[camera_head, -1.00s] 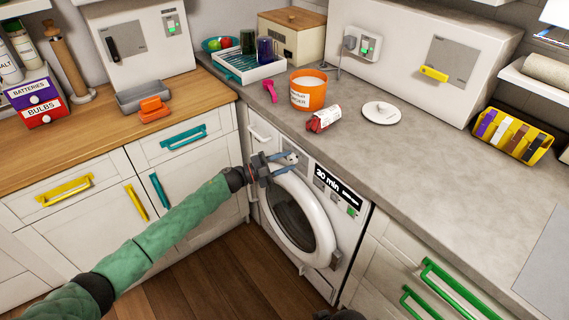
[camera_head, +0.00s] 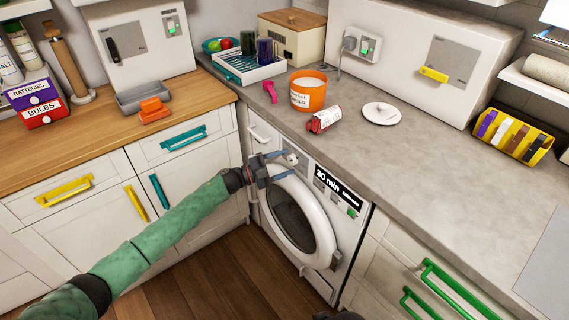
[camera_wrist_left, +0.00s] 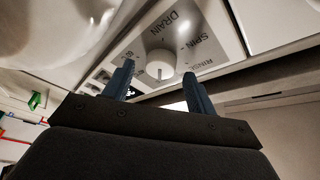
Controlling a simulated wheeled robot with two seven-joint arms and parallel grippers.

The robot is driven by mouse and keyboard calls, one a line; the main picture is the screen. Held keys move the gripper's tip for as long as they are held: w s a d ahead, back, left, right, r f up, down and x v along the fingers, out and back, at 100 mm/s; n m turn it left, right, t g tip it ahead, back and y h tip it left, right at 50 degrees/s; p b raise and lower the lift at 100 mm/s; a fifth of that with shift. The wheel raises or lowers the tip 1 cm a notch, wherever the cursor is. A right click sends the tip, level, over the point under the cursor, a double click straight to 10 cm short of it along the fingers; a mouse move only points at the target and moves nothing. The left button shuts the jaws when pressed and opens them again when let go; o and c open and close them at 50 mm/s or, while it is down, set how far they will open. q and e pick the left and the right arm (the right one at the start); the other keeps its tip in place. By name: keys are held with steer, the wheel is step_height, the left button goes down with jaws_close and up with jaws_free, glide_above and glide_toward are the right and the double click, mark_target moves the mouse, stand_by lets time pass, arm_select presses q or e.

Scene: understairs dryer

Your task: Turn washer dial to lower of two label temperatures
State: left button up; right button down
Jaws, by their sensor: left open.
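The white washer dial (camera_head: 291,159) sits at the left end of the washer's (camera_head: 343,212) front panel, above the round door. My left gripper (camera_head: 283,165) is open at the dial, coming from the left. In the left wrist view, the dial (camera_wrist_left: 159,65) lies between and beyond the tips of the blue fingers (camera_wrist_left: 158,80), with visible space on both sides. DRAIN, SPIN and a partly cut RINSE are printed around it; the lettering at left is partly hidden by a finger. My right gripper is not clearly visible.
The washer display (camera_head: 338,187) reads 20 min. A red item with a white label (camera_head: 324,120), its print too small to read, lies on the counter beside an orange tub (camera_head: 308,90). The washer door (camera_head: 298,220) bulges out just below the gripper. A white lid (camera_head: 381,113) lies further right.

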arm_select(q)
steer(key=b+v, duration=0.1)
steer(key=v, duration=0.6)
arm_select(e)
steer(key=shift+w+a+f+t+y, duration=0.15)
steer(key=shift+a+f, duration=0.4)
steer(key=shift+a, duration=0.1)
steer(key=shift+w+a+f+t+y, duration=0.15)
steer(key=shift+a+f, duration=0.35)
steer(key=shift+a, duration=0.1)
arm_select(q)
steer(key=shift+a, duration=0.15)
arm_select(e)
steer(key=shift+d+f, duration=0.1)
steer(key=shift+d, duration=0.1)
